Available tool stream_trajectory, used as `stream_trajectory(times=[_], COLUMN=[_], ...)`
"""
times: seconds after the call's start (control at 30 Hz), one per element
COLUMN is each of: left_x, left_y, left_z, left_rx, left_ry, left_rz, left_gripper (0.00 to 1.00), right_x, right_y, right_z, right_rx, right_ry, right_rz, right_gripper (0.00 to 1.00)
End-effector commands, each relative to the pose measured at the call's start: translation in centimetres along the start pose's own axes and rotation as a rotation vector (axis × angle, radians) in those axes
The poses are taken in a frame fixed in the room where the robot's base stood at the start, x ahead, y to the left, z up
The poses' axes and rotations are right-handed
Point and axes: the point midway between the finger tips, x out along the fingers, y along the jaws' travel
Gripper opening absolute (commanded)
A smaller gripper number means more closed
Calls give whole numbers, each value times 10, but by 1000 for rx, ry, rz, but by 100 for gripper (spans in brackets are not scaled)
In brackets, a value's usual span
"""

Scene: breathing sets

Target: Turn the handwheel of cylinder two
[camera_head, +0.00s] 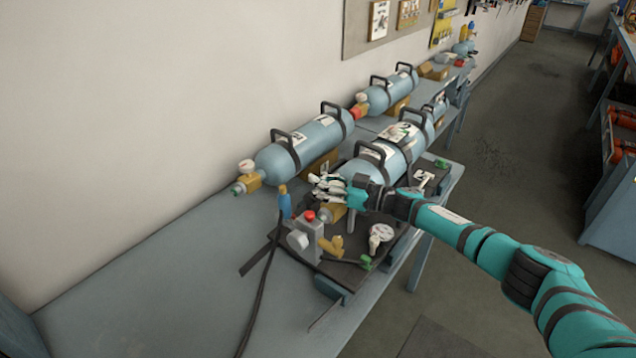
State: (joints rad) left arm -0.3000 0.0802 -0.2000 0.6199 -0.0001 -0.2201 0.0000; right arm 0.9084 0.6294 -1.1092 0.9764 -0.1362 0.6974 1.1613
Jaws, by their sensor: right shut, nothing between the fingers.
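A light blue cylinder (372,172) with dark bands, black carry handles and a white label with a dark mark that looks like a 2 lies on the bench. Its valve end points toward the lower left. My right gripper (322,187) is shut and empty at that end, its fingers pointing left. A brass valve part (331,213) shows just below the fingers. The handwheel of this cylinder is not clearly visible; my gripper covers that area. I cannot tell whether the fingers touch the valve. My left gripper is out of view.
A dark board (352,270) holds a grey block with a red button (309,215), brass fittings and a round gauge (381,233). More cylinders (305,142) lie along the wall. The bench (165,280) is clear at the left. A black hose (262,290) hangs forward.

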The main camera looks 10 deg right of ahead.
Motion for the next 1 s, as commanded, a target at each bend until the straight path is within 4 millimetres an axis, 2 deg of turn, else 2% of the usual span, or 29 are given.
stream_trajectory(times=[0.13,0.17,0.53,0.83,1.0], left_x=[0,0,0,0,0], left_y=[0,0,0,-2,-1], left_z=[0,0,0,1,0], left_rx=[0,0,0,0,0], left_ry=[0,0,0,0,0], left_rz=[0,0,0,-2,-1], left_gripper=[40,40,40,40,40], right_x=[-2,-2,-1,-2,-21], right_y=[3,3,1,1,1], right_z=[1,1,0,0,1], right_rx=[-3,-3,-1,0,-1], right_ry=[-4,-4,-1,0,-2], right_rz=[6,6,3,2,3], right_gripper=[0,2,51,52,52])
